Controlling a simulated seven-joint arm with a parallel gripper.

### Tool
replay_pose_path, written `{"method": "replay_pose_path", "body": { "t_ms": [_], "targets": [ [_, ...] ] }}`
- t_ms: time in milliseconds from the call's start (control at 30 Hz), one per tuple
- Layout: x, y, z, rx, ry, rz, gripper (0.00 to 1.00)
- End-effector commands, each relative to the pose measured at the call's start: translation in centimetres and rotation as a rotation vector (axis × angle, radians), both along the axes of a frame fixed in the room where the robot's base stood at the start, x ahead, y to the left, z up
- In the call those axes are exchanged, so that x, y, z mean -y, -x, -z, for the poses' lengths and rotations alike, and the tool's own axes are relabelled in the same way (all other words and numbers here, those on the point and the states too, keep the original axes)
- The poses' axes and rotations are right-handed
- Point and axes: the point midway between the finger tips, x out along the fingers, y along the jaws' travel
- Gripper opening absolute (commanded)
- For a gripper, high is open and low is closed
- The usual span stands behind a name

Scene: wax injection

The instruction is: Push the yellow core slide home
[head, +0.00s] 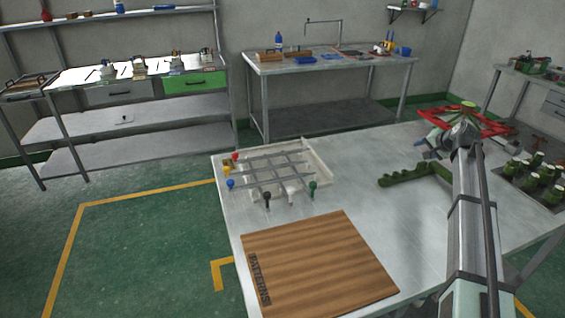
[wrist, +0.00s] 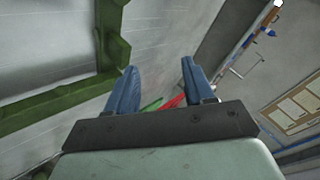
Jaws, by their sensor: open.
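The yellow core slide shows a yellow knob (head: 227,170) at the left edge of the pale mould (head: 318,160), on the near table. Its rod runs into a grid of crossing grey rods. The red knob (head: 235,156) is just behind it and the blue knob (head: 231,184) just in front. How far the yellow slide is in, I cannot tell. My gripper (head: 428,148) is at the right of the table, well away from the mould, near a green bracket. In the wrist view its two blue fingers (wrist: 158,72) are apart with nothing held between them. The mould is not in that view.
Black (head: 266,196), white (head: 291,191) and green (head: 313,185) knobs line the mould's front. A wooden patterns board (head: 320,262) lies in front. The green angled bracket (head: 420,172), a red frame (head: 490,124) and green bottles (head: 530,180) are at right. The table between mould and bracket is clear.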

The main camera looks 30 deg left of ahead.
Motion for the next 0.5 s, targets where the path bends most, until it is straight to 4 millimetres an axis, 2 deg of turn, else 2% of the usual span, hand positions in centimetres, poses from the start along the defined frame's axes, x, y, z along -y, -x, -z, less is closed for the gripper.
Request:
{"method": "replay_pose_path", "body": {
  "t_ms": [33,100,500],
  "targets": [
    [-2.3,0.5,-0.5,0.002,0.022,-0.036,0.53],
    [-5.0,1.1,-0.9,0.005,0.056,-0.086,0.53],
    [-19.7,6.6,-3.8,0.031,0.247,-0.357,0.53]
  ]
}}
